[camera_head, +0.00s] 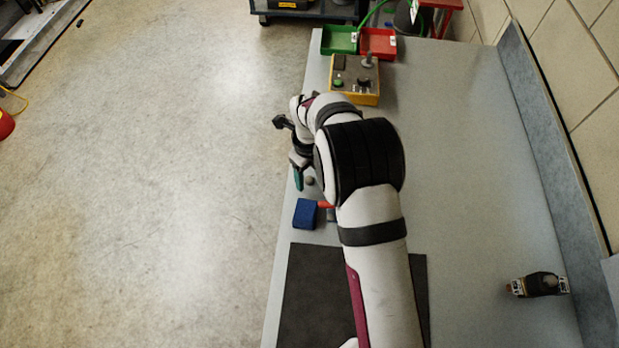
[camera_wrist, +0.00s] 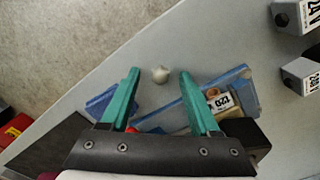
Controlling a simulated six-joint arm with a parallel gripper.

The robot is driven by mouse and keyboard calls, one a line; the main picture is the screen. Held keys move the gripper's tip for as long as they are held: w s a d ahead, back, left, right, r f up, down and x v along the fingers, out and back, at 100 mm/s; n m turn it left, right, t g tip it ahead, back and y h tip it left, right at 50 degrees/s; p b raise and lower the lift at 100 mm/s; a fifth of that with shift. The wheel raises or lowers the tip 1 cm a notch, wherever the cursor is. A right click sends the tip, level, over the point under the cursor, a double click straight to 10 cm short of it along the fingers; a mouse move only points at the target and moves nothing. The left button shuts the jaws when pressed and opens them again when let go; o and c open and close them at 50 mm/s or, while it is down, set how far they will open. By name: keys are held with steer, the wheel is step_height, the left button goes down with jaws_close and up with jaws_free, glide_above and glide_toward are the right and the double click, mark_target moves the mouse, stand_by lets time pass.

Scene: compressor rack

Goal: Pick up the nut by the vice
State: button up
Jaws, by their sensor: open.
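The nut (camera_wrist: 160,74) is a small, rounded, pale grey piece on the grey bench in the wrist view. It also shows in the head view (camera_head: 309,181) as a small grey spot beside my fingers. My gripper (camera_wrist: 159,77) is open, with one teal fingertip to each side of the nut in the picture. I cannot tell the remaining height, nor whether a finger touches it. In the head view my gripper (camera_head: 298,176) is low over the bench's left edge. A blue vice-like body (camera_wrist: 243,88) with a "120" label lies right of the nut, partly hidden by my right finger.
A blue block (camera_head: 305,213) sits near the nut, with a red piece (camera_head: 326,205) beside it. A dark mat (camera_head: 310,290) lies nearer. A yellow control box (camera_head: 355,80), green bin (camera_head: 340,40) and red bin (camera_head: 378,44) stand at the far end. The bench's right side is mostly clear.

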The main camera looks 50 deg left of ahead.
jaws_close()
stand_by(0.3)
